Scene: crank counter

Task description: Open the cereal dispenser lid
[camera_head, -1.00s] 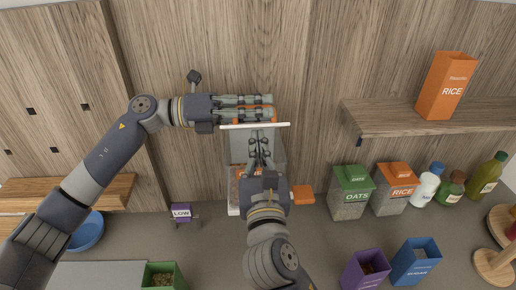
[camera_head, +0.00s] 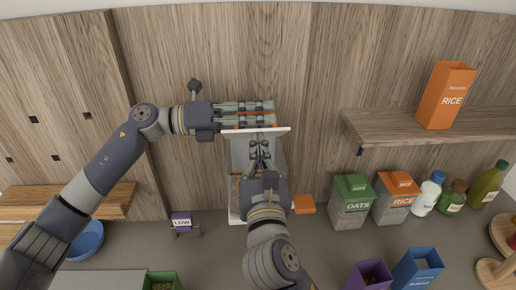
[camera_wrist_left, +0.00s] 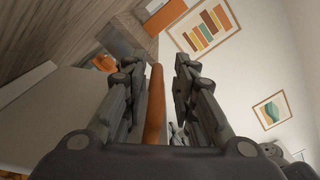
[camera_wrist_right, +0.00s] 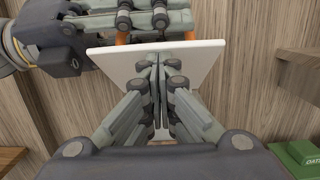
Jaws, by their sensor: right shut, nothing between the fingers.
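The cereal dispenser (camera_head: 240,158) is a grey, see-through hopper against the wood wall. Its white lid (camera_head: 282,130) is raised and tilted up, seen nearly edge-on; the right wrist view shows its flat face (camera_wrist_right: 112,62). An orange handle bar (camera_wrist_left: 154,105) is on the lid's far side. My left gripper (camera_head: 270,113) is behind the lid, open, with the bar between its fingers, nearer the left finger in the left wrist view. My right gripper (camera_head: 258,142) is shut and empty, its tips at the lid's near face; contact is unclear. Its arm hides much of the dispenser.
An orange block (camera_head: 304,204) sticks out right of the dispenser. A purple LOW sign (camera_head: 181,222) stands left. Oats (camera_head: 350,208) and rice (camera_head: 394,203) containers and bottles stand right. A shelf (camera_head: 430,124) holds an orange rice box (camera_head: 445,95). Open purple and blue boxes are in front.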

